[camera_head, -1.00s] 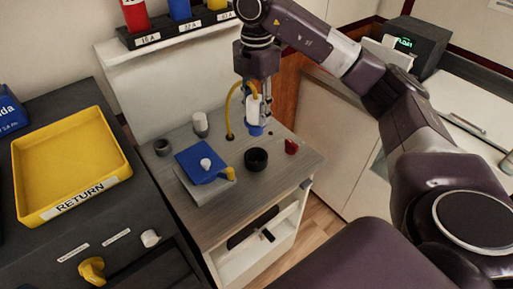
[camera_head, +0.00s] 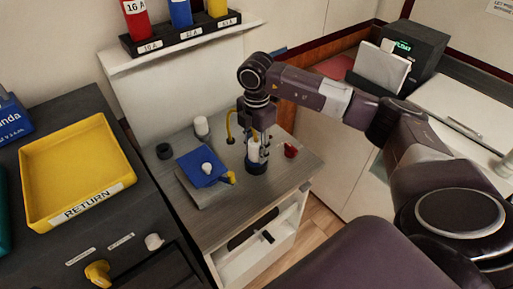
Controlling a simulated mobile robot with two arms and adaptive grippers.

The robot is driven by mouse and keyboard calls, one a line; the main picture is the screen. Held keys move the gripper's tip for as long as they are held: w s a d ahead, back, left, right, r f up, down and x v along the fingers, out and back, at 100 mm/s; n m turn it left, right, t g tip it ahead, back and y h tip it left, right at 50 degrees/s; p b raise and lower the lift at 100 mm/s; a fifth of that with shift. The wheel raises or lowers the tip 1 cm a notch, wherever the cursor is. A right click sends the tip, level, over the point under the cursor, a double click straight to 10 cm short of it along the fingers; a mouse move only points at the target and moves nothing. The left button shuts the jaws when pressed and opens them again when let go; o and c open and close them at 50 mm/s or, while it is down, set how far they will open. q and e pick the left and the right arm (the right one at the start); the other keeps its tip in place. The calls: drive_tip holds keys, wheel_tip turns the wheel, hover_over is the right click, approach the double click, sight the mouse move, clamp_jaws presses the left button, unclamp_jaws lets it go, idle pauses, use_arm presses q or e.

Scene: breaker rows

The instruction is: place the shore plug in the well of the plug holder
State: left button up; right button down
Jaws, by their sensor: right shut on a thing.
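The shore plug (camera_head: 254,152) is white with a blue lower end, and a yellow cable (camera_head: 229,122) loops from it down to the worktop. My right gripper (camera_head: 258,142) points down and is shut on the plug, holding it upright. The black round plug holder (camera_head: 256,170) is on the grey worktop directly under the plug. The plug's blue end is at the holder's mouth and its lower part is hidden there; I cannot tell how deep it sits. My left gripper is not in view.
A blue-topped box (camera_head: 203,168) with a white knob stands close left of the holder. A red knob (camera_head: 290,151) is to its right. A white cylinder (camera_head: 202,127) and a dark ring (camera_head: 164,151) are further back. A yellow return tray (camera_head: 78,168) lies left.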

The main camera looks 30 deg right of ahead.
drive_tip(key=c, duration=1.4)
unclamp_jaws()
drive_tip(key=shift+f, duration=0.1)
drive_tip(key=shift+o, duration=0.2)
drive_tip(key=shift+r, duration=0.3)
wheel_tip(320, 180, up, 11)
drive_tip(key=b, duration=0.2)
drive_tip(key=shift+f+b, duration=0.2)
drive_tip(key=shift+b, duration=0.2)
drive_tip(key=shift+r, duration=0.6)
